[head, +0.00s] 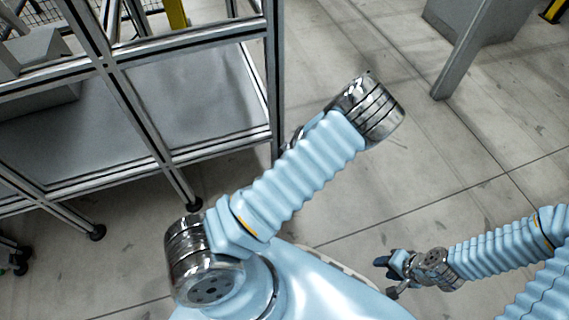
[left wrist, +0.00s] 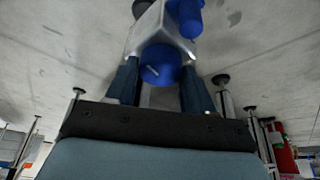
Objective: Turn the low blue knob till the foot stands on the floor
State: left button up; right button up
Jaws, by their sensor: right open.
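In the left wrist view a round blue knob (left wrist: 160,64) sits on a grey metal piece (left wrist: 148,32). My left gripper (left wrist: 160,78) has one dark finger on each side of this knob. The fingers are very close to its sides; I cannot tell if they press on it. A second blue knob (left wrist: 186,18) shows beyond, near the top edge. I cannot tell which knob is the low one. The foot under the metal piece is not clearly visible. In the head view my left forearm hides the knobs and left gripper. My right gripper (head: 385,268) is open and empty, over the floor.
An aluminium-profile frame (head: 190,148) with a grey panel stands at the left, on black feet (head: 97,232). A grey post (head: 462,60) stands at the upper right. Posts with black feet (left wrist: 221,80) show in the left wrist view. The floor (head: 440,165) at the right is clear.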

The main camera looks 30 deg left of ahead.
pick_arm(q)
jog(key=c, duration=0.6)
jog(key=shift+o, duration=0.2)
jog(key=shift+m, duration=0.4)
jog(key=shift+s+m+t, duration=0.1)
jog(key=shift+m+t, duration=0.4)
jog(key=shift+m, duration=0.5)
jog(key=m+t+h+b, duration=0.1)
jog(key=m, duration=0.2)
jog(key=shift+s+a+m, duration=0.1)
jog(key=shift+m, duration=0.2)
jog(key=m+t+h+b, duration=0.1)
jog(key=m, duration=0.2)
jog(key=shift+f+m, duration=0.1)
jog(key=shift+m, duration=0.2)
jog(key=shift+a+m+t+h+b, duration=0.15)
jog(key=shift+m+h+b, duration=0.25)
jog(key=shift+m, duration=0.6)
jog(key=shift+m+t+h+b, duration=0.3)
jog(key=shift+m+b, duration=0.1)
jog(key=shift+m, duration=0.6)
